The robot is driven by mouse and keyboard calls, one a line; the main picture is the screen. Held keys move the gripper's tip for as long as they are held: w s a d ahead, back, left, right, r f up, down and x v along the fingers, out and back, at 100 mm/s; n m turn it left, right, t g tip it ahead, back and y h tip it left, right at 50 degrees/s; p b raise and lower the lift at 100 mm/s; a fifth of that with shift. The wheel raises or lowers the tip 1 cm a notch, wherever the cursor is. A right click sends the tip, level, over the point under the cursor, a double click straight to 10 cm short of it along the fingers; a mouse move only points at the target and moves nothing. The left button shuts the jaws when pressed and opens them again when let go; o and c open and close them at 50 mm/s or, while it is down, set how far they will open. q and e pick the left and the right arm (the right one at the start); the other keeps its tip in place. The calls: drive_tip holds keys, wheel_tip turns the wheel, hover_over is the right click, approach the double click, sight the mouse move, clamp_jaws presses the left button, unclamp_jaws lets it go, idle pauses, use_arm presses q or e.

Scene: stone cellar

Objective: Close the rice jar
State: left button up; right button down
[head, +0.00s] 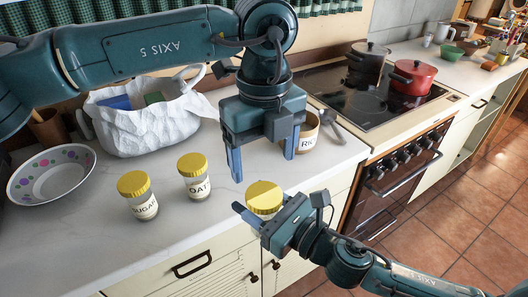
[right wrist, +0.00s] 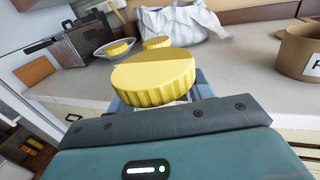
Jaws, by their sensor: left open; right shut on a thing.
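My right gripper (head: 262,222) is shut on a yellow-lidded jar (head: 265,195) near the counter's front edge. Its ribbed yellow lid (right wrist: 155,78) fills the middle of the right wrist view. A pale part shows just under the lid; the rest of the body and any label are hidden. My left gripper (head: 264,163) is open and points down, its fingers above and to either side of the yellow lid in the picture. A tan container with a label starting "RIC" (head: 309,131) stands behind the left gripper, partly hidden. It also shows in the right wrist view (right wrist: 296,48).
Yellow-lidded sugar (head: 145,207) and oat (head: 198,187) jars stand left on the counter. Behind are a dotted bowl (head: 80,185) and a white bag (head: 150,128). A stove with a red pot (head: 412,80) is right. Counter between the oat jar and left gripper is clear.

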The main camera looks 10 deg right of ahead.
sight(264, 194)
use_arm(q)
wheel_tip(264, 194, down, 8)
drive_tip(key=shift+r, duration=0.1)
idle(0.4)
drive_tip(key=c, duration=1)
drive_tip(key=m, duration=0.3)
drive_tip(key=o, duration=1.1)
drive_tip(key=shift+r, duration=0.1)
